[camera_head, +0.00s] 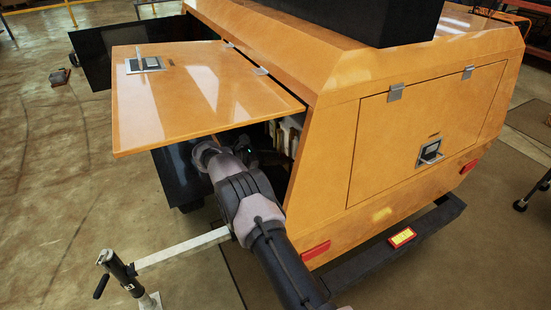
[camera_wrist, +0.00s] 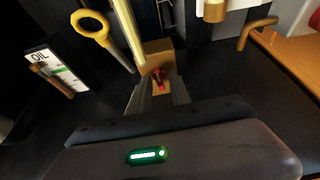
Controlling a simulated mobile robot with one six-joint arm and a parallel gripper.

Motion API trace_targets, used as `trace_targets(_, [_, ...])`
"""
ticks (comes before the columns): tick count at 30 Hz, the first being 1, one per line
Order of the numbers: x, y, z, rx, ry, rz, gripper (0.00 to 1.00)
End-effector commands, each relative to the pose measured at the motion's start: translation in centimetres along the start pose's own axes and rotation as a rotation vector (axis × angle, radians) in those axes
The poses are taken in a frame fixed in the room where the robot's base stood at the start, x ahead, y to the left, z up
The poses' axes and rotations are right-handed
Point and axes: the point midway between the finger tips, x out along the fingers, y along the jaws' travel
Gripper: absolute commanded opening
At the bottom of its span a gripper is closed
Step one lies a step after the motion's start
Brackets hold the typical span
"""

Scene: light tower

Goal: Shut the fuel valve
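A small red handle (camera_wrist: 158,74), which looks like the fuel valve, shows in the wrist view on a brass-coloured block (camera_wrist: 157,52) inside the dark compartment. My gripper (camera_wrist: 157,88) points straight at it, with its grey fingertips close to either side of the red handle. I cannot tell whether the fingers touch it or how wide they stand. In the head view my arm reaches under the raised orange side door, and my gripper (camera_head: 207,153) is partly hidden there. The valve is hidden in that view.
The raised orange door (camera_head: 190,95) hangs over my arm. In the wrist view a yellow ring handle (camera_wrist: 90,30), an OIL label (camera_wrist: 50,75) and a bent copper-coloured pipe (camera_wrist: 258,33) surround the block. A jack stand (camera_head: 125,270) stands at lower left.

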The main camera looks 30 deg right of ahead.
Motion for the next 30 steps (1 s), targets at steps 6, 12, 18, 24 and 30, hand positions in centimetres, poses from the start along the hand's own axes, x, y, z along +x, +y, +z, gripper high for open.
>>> trace_targets(6, [0.0, 0.0, 0.0, 0.001, 0.000, 0.001, 0.31])
trace_targets(12, [-0.8, 0.1, 0.1, 0.001, -0.001, 0.002, 0.31])
trace_targets(18, [-5.7, 0.1, 0.4, 0.001, -0.001, 0.005, 0.31])
trace_targets(24, [-12.2, 0.1, 0.3, 0.002, 0.000, 0.005, 0.31])
trace_targets(30, [-16.1, 0.1, -0.5, 0.004, -0.002, 0.003, 0.31])
